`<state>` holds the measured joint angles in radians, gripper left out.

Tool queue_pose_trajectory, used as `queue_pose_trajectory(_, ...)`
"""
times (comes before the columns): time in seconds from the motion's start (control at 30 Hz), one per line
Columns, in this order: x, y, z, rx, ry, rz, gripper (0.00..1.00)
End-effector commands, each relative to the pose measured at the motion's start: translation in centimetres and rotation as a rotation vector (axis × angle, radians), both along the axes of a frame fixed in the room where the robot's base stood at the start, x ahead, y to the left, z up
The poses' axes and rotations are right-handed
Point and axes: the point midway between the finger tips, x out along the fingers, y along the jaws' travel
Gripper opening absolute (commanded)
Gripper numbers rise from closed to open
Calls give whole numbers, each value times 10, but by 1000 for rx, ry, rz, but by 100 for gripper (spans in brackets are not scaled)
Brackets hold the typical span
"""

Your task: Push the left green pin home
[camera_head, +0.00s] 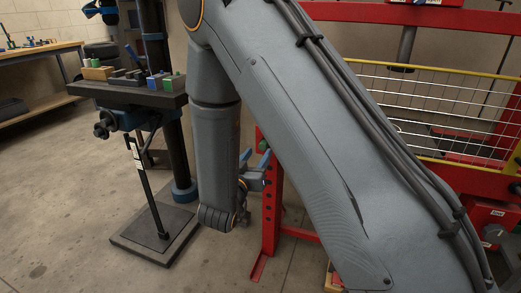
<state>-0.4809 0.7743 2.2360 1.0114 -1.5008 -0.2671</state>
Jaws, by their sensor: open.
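Small blocks stand on the dark drill-press table (125,94) at the upper left. A smaller green piece (168,73) shows at the right, above a green block (174,83). At this size I cannot tell which is the left green pin or how deep either sits. My gripper (255,158) is open, with blue fingertips pointing up, well to the right of and below the table. It looks empty. My arm hides part of the scene behind it.
A tan block (97,72) and a blue and white block (155,81) share the table. The red frame (271,205) stands close beside or behind my gripper. The press base (155,235) lies on the floor, with open floor to its left. A workbench (38,50) stands far left.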

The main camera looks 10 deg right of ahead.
Motion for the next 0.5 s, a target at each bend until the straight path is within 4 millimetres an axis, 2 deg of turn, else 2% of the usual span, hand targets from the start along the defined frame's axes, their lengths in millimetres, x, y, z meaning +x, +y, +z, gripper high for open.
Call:
queue_pose_trajectory(0.2, -21, 13, 0, 0, 0, 1, 44)
queue_pose_trajectory(0.5, -25, 15, 0, 0, -1, 0, 44)
